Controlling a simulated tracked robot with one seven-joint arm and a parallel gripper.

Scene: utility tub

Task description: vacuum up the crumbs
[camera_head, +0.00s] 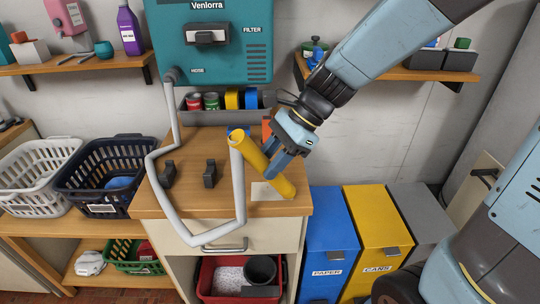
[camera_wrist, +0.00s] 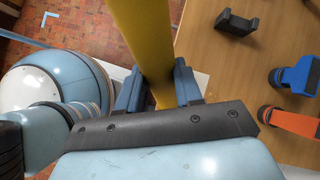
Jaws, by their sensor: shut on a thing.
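My gripper (camera_head: 281,158) is shut on a yellow tube (camera_head: 254,156), the vacuum's wand, above the wooden counter (camera_head: 222,199). The wand is tilted, its open-looking upper end to the left and its lower end at the counter's front right. In the wrist view the wand (camera_wrist: 143,35) passes between both fingers (camera_wrist: 158,82). A grey hose (camera_head: 193,240) loops from the teal wall vacuum (camera_head: 214,60) up to the wand's upper end. A pale sheet or plate (camera_head: 262,190) lies partly behind the wand. I cannot make out any crumbs.
Two black cradles (camera_head: 209,174) stand on the counter. A blue nozzle (camera_wrist: 294,75) and an orange nozzle (camera_wrist: 290,121) lie near its back. Blue (camera_head: 329,232) and yellow bins (camera_head: 377,225) stand at right, baskets (camera_head: 109,160) at left. A red tub (camera_head: 209,285) is below.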

